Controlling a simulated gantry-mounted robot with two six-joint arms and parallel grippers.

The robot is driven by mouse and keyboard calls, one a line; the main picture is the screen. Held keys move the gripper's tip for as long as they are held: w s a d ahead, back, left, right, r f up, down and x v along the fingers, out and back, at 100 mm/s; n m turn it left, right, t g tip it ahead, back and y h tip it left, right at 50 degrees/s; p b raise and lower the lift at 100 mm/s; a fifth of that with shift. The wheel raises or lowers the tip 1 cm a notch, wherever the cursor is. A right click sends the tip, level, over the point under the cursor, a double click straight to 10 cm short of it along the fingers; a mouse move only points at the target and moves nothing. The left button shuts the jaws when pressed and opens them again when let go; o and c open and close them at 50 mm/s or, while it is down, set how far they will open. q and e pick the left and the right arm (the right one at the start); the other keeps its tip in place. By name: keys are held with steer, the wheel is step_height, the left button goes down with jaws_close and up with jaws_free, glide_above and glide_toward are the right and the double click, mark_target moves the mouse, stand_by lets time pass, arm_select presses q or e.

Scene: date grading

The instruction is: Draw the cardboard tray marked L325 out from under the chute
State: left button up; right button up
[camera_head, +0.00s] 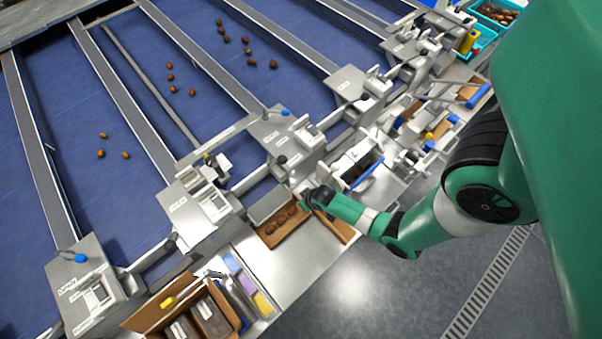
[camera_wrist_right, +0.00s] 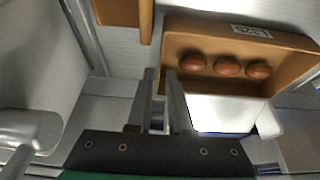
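The cardboard tray (camera_wrist_right: 285,43) holds a row of 3 brown dates against its inner wall. Its small white label appears upside down and looks like L325, though it is blurred. In the head view the tray (camera_head: 268,240) sits at the front of a grey chute housing, partly covered by it. My right gripper (camera_head: 306,197) is at the tray's right-hand side. In the right wrist view the gripper (camera_wrist_right: 160,78) has its fingers a small gap apart, with the tray's side wall between the tips. My left gripper is not in view.
Another cardboard piece (camera_head: 335,226) lies just right of the tray. A bare metal shelf (camera_head: 290,264) extends in front. A cardboard box (camera_head: 150,312) with dark packs stands at the lower left, beside coloured blocks (camera_head: 245,283). Blue lanes (camera_head: 115,115) with scattered dates lie behind.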

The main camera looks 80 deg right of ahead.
steer(key=shift+b+x, duration=0.55)
steer(key=shift+x, duration=1.3)
jaws_close()
